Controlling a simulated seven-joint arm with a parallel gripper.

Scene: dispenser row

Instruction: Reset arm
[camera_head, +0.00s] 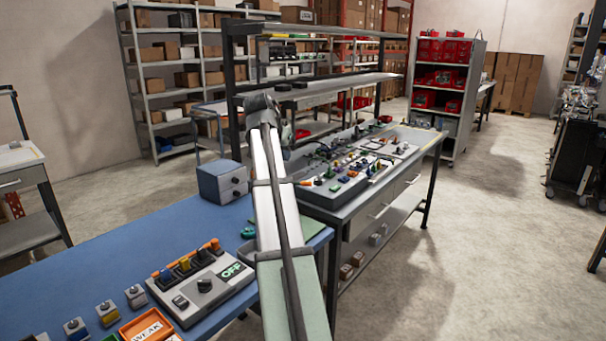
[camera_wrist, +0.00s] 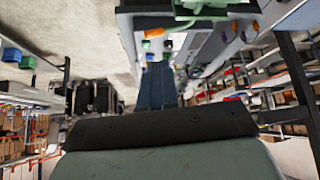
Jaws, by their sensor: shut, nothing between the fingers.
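My arm rises from the bottom middle of the head view, over the gap between the blue table and the workbench. It ends in a grey joint near the dark rack. My gripper cannot be made out in the head view. In the wrist view, my gripper (camera_wrist: 156,86) shows as a narrow dark blue-grey shape beyond a dark band. It is shut and holds nothing. It is raised, clear of the surfaces.
The blue table (camera_head: 95,267) bears a control panel (camera_head: 205,289) reading OFF, an orange WEAK tray (camera_head: 150,328), small button boxes and a grey-blue box (camera_head: 222,182). The cluttered workbench (camera_head: 365,212) has a tall dark rack (camera_head: 231,85) beside my arm. Open floor lies right.

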